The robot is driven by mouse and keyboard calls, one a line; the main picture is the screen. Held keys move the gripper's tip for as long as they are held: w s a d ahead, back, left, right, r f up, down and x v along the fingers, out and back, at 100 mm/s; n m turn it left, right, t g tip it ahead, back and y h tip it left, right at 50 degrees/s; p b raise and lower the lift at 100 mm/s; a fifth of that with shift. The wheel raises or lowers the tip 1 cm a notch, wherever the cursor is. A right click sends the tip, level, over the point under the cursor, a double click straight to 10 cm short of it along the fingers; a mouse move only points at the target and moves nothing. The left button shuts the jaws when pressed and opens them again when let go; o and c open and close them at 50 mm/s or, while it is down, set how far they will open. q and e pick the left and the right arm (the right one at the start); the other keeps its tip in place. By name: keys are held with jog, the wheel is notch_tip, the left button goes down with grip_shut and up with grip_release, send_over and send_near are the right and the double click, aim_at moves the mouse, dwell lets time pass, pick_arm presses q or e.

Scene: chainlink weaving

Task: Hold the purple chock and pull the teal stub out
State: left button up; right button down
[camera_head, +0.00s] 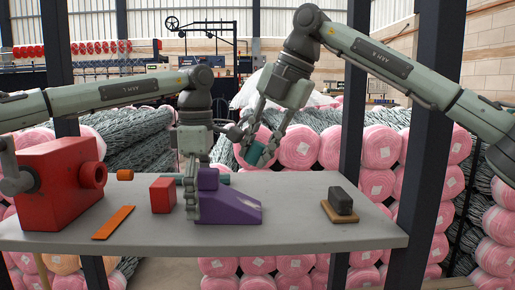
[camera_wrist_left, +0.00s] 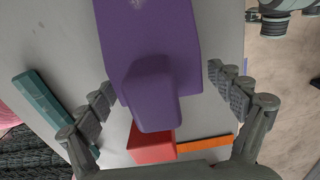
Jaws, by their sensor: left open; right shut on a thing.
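The purple chock (camera_head: 232,208) lies on the grey table, with a sloped end to the right and a raised knob at its left end. My left gripper (camera_head: 194,205) is lowered at that knob. In the left wrist view, its open fingers stand on either side of the chock (camera_wrist_left: 150,45), with gaps visible. My right gripper (camera_head: 262,145) is shut on the teal stub (camera_head: 256,154), holding it in the air above the table's back edge. A teal bar (camera_head: 217,179) lies on the table behind the chock; it also shows in the left wrist view (camera_wrist_left: 50,103).
A red block (camera_head: 163,196), an orange strip (camera_head: 113,222) and a small orange cylinder (camera_head: 125,174) lie left of the chock. A large red box (camera_head: 58,190) with a round boss is at the far left. A dark block (camera_head: 341,200) sits on a wooden base (camera_head: 340,217) at right.

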jog(key=shift+r, duration=0.1)
pick_arm(q)
notch_tip(320, 180, up, 6)
jog(key=p, duration=0.5)
jog(key=shift+r+p, duration=0.1)
jog(key=shift+p, duration=0.2)
pick_arm(e)
notch_tip(320, 180, up, 6)
jog(key=shift+f, duration=0.25)
pick_arm(q)
jog(key=shift+r, duration=0.15)
pick_arm(e)
jog(key=shift+f, duration=0.2)
pick_arm(q)
notch_tip(320, 180, up, 2)
pick_arm(e)
jog(key=shift+r, duration=0.15)
pick_arm(q)
jog(key=shift+r, duration=2.75)
notch_tip(320, 180, down, 6)
jog(key=shift+r, duration=0.1)
jog(key=shift+f, duration=0.7)
